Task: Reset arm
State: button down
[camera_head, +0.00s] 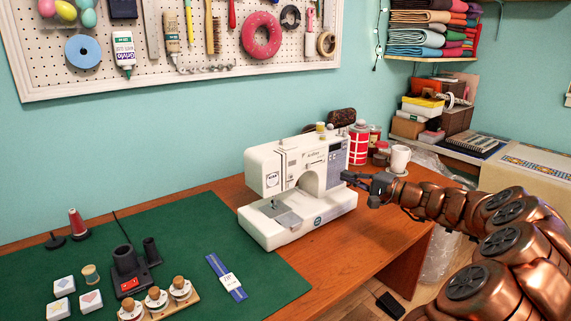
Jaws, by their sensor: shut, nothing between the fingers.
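My gripper (347,177) is dark grey, at the end of my copper-coloured arm, which reaches in from the lower right. It is shut with nothing in it.
The wooden table (345,262) holds a green mat (215,225) with a wooden rack of several jars (157,300), a black stand with a red switch (128,275) and a blue strip (226,278). A red-and-white can (358,143) stands behind my gripper. The table's front right is bare.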

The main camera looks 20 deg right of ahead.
jog(key=s+a+n+g+y, duration=0.2)
jog(key=a+n+g, duration=0.1)
jog(key=a, duration=0.8)
jog(key=s+a+n+g+y, duration=0.2)
jog(key=a+g, duration=0.2)
jog(key=a, duration=0.7)
jog(key=s+a+f+n+g+h, duration=0.2)
jog(key=s+a+f+n+g, duration=0.15)
jog(key=s+a, duration=0.45)
jog(key=s+a+f+n+g+h, duration=0.1)
jog(key=s+a+f+n+g, duration=0.1)
jog(key=s+a+f+g, duration=0.4)
jog(key=s+d+f+n+g+h, duration=0.1)
jog(key=s+d+f+h, duration=0.15)
jog(key=s, duration=0.55)
jog(key=s+d+f+g+h, duration=0.15)
jog(key=s+h, duration=0.25)
jog(key=s, duration=0.4)
jog(key=s+d+f+n+h, duration=0.1)
jog(key=s+d+f+h, duration=0.15)
jog(key=s, duration=0.55)
notch_tip(320, 180, up, 20)
jog(key=t+p, duration=0.1)
jog(key=p, duration=1.6)
jog(key=shift+w+d+f, duration=0.15)
jog(key=shift+w+d, duration=0.1)
jog(key=shift+w, duration=0.1)
